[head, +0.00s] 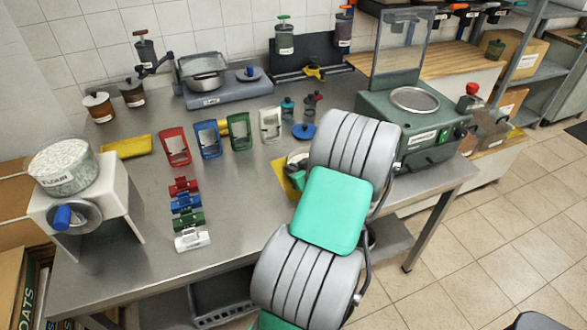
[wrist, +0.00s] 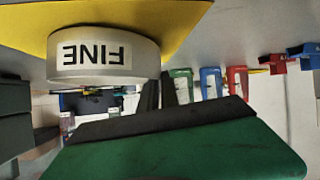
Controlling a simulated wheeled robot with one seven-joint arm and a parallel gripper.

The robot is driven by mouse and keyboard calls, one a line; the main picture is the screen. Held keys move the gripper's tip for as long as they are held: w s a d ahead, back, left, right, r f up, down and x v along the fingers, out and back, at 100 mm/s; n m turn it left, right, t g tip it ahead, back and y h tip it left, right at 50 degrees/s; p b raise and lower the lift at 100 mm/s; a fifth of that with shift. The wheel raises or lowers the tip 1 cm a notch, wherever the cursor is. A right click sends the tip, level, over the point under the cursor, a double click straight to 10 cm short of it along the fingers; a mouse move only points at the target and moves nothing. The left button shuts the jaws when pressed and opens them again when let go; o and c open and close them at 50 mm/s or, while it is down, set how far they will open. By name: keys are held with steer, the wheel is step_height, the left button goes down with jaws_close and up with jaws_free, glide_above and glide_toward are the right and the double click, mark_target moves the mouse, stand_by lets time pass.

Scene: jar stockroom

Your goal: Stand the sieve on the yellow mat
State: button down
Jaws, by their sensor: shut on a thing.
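The sieve (wrist: 104,57) is a white ring labelled FINE. In the wrist view, which looks upside down, it lies right against the yellow mat (wrist: 130,14). I cannot tell whether it rests on the mat or hangs just above it. My gripper (wrist: 160,90) has its dark fingers shut at the sieve's side. In the head view my arm hides most of the mat (head: 281,177) and the fingers; a pale part of the sieve (head: 296,159) shows beside the arm.
Red, blue, green and white upright frames (head: 209,139) stand left of the mat, with small coloured pieces (head: 188,215) in front. A blue disc (head: 304,131) and small jars lie behind. A green machine (head: 415,125) stands to the right. Bare steel shows at front left.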

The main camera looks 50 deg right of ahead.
steer(key=shift+d+f, duration=0.1)
steer(key=shift+f, duration=0.2)
steer(key=c, duration=1.6)
jaws_free()
steer(key=b+v, duration=0.1)
steer(key=v, duration=1)
steer(key=w+a+n+g+y, duration=0.2)
steer(key=w+a, duration=0.3)
steer(key=a, duration=0.5)
steer(key=w+a+n+g+y, duration=0.1)
steer(key=w+a+g+y, duration=0.15)
steer(key=w+a, duration=0.55)
steer(key=s+a+r+g, duration=0.2)
steer(key=s+a, duration=0.2)
steer(key=a, duration=0.7)
steer(key=s+a+r+g, duration=0.1)
steer(key=s+a+r, duration=0.2)
steer(key=a, duration=0.9)
steer(key=shift+s+r+g, duration=0.15)
steer(key=shift+s+g, duration=0.2)
steer(key=shift+s, duration=0.6)
